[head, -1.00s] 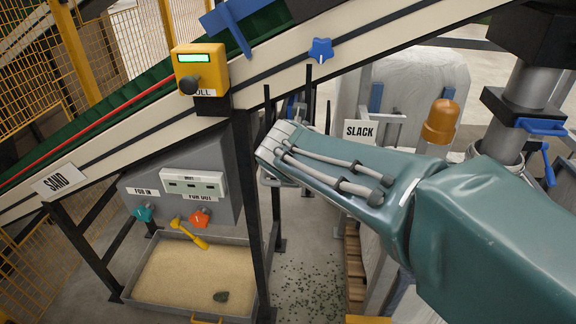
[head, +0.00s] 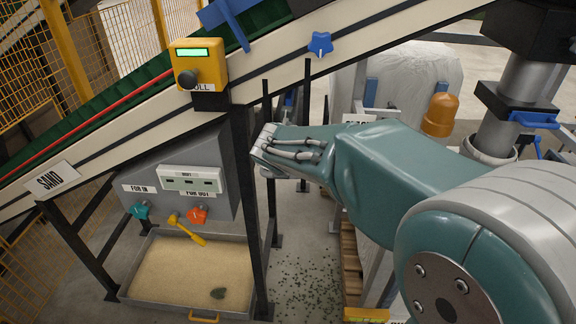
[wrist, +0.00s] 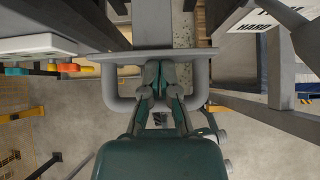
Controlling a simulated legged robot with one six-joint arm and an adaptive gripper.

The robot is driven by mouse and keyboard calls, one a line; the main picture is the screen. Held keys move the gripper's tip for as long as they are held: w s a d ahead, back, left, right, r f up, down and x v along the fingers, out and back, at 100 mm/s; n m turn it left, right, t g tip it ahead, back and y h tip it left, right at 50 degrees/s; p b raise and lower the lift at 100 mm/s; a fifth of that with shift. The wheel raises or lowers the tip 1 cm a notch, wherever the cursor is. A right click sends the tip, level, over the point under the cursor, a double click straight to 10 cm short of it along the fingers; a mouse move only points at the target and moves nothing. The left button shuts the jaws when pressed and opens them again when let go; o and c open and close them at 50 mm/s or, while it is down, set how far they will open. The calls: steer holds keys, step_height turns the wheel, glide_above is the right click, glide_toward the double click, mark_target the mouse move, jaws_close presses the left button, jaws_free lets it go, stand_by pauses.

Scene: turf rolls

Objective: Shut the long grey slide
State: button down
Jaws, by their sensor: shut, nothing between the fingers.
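In the wrist view, a long grey slide (wrist: 153,22) runs away from me and ends in a cross plate with a wide U-shaped grey handle (wrist: 113,97). My gripper (wrist: 160,66) is shut and empty. Its fingertips are inside the handle's loop, at or close to the plate; I cannot tell whether they touch. In the head view my gripper (head: 258,150) is beside a black post, and my arm hides most of the slide.
A grey box (head: 190,190) with coloured knobs hangs over a sand tray (head: 190,270) on the left. Black posts (head: 250,215) stand close to my gripper. A sloping conveyor (head: 130,120) crosses above. An orange lamp (head: 440,114) is at right.

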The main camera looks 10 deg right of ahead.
steer(key=w, duration=0.4)
steer(key=w+d, duration=0.1)
steer(key=w, duration=0.1)
steer(key=shift+w, duration=0.15)
steer(key=shift+w+d, duration=0.25)
steer(key=shift+d, duration=0.1)
steer(key=shift+r, duration=0.1)
steer(key=shift+a, duration=0.2)
